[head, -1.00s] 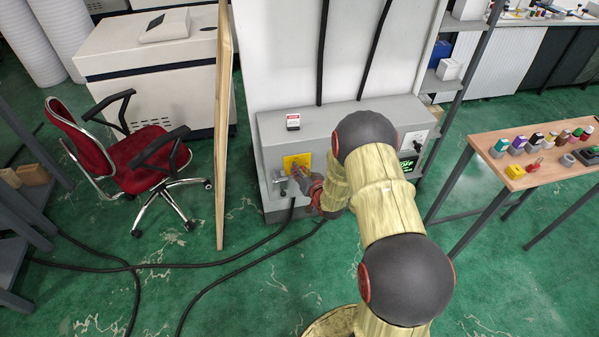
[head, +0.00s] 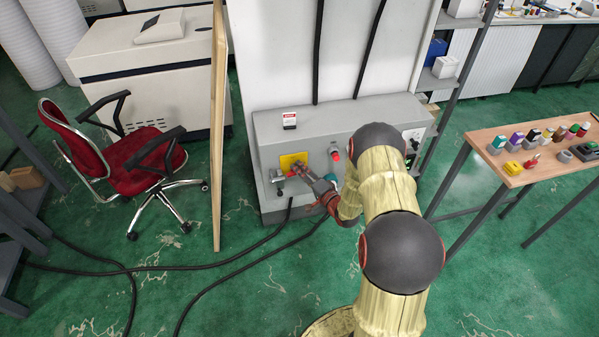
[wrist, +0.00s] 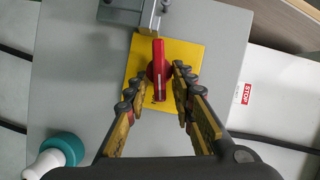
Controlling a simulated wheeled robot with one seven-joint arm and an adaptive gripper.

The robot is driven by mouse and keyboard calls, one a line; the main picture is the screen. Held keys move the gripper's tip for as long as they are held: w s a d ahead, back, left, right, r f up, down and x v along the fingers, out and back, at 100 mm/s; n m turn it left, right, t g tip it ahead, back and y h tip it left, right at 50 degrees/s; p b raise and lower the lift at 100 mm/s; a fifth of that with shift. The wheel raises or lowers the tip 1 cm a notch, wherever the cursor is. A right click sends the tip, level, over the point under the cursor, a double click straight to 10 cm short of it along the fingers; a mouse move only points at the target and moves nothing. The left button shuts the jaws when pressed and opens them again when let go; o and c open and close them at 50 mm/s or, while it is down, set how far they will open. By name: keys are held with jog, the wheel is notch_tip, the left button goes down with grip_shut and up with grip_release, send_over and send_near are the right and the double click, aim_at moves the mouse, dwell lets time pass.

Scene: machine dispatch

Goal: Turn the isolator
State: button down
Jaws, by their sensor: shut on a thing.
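The isolator is a red lever handle (wrist: 158,80) on a square yellow plate (wrist: 193,52), which also shows on the front of the grey cabinet in the head view (head: 287,161). My gripper (wrist: 156,84) is shut on the red handle, with one finger on each side of it. In the wrist view the handle lies roughly along the picture's vertical. In the head view my gripper (head: 300,172) reaches the plate from the lower right and hides much of the handle.
A grey metal bracket (wrist: 150,16) sits at the plate's edge. A teal-and-white knob (wrist: 62,150) and a red button (head: 335,154) are on the cabinet face nearby. A STOP-labelled card (head: 289,119) is on the cabinet top. A wooden panel (head: 219,130) stands at left; cables cross the floor.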

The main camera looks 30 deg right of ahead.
jog(key=shift+d+f+m+t+b, duration=0.1)
jog(key=shift+f+m+t+b, duration=0.1)
jog(key=shift+m, duration=0.4)
jog(key=shift+f+m+t+b, duration=0.1)
jog(key=shift+m+t, duration=0.1)
jog(key=shift+m, duration=0.4)
jog(key=c, duration=1.9)
grip_release()
jog(key=shift+s, duration=0.1)
jog(key=s, duration=0.4)
jog(key=s+d, duration=0.1)
jog(key=s, duration=0.6)
jog(key=shift+s+d, duration=0.15)
jog(key=shift+s, duration=0.25)
